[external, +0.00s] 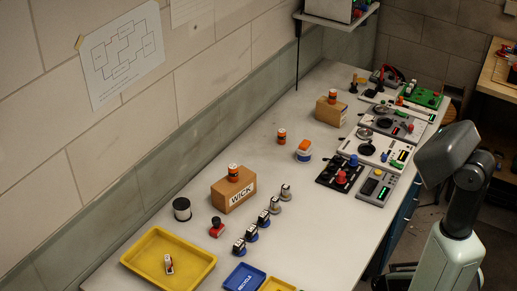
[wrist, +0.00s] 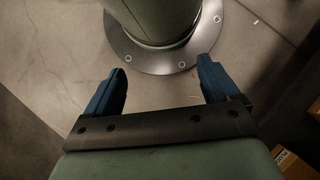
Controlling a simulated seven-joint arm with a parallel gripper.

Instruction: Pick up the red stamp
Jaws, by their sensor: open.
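A small red thing with a dark knob (external: 217,228), which looks like the red stamp, stands on the bench between the black-topped spool and the row of blue-based stamps. My gripper (wrist: 162,86) is open and empty in the wrist view, its two blue fingers apart. Between and beyond them are the floor and my own round base. The gripper cannot be made out in the external view, where my arm stands at the right, well away from the red stamp. The stamp does not show in the wrist view.
A yellow tray (external: 133,257) with a small white thing in it lies at the near left. A spool (external: 182,210), a WICK box (external: 232,197) and several blue-based stamps (external: 251,233) surround the red stamp. A blue bin (external: 243,278) lies nearer. Devices crowd the far right.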

